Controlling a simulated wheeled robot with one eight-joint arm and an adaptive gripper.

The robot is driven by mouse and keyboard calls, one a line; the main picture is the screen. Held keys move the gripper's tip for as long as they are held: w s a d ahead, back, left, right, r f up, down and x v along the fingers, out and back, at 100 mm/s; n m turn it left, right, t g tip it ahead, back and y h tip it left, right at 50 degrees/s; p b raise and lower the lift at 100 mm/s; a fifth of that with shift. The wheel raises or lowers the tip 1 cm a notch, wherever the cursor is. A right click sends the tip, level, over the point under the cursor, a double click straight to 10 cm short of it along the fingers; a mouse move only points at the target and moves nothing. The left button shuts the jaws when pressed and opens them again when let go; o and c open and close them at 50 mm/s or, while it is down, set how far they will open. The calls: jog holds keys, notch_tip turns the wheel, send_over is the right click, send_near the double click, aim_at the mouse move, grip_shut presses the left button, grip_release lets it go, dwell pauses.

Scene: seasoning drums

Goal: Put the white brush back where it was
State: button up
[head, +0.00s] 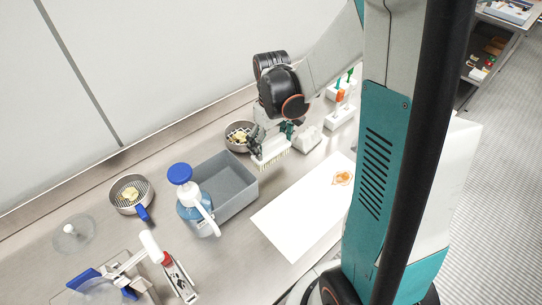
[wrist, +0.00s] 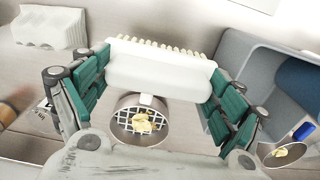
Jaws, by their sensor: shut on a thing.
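The white brush (wrist: 160,68) is between the green pads of my gripper (wrist: 160,78), with its bristles facing the top of the wrist view. In the head view, the brush (head: 270,155) hangs below my gripper (head: 270,138) with its bristles downward. It appears held above the counter, by the right end of the grey bin (head: 245,186) and beside the white sheet. Where the brush stood before is not clear from these frames.
A strainer with yellow pieces (head: 240,136) stands behind the gripper. A white block (head: 308,139) and a white rack with green and orange tools (head: 341,112) stand to the right. A white sheet (head: 300,215) lies in front.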

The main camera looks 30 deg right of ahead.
aim_at(272, 154)
jog(key=shift+f+b, duration=0.7)
jog(key=shift+f, duration=1.75)
jog(key=shift+f, duration=0.15)
jog(key=o, duration=0.8)
notch_tip(272, 154, up, 12)
jog(key=p, duration=0.3)
jog(key=shift+r+p, duration=0.2)
jog(key=shift+p, duration=0.15)
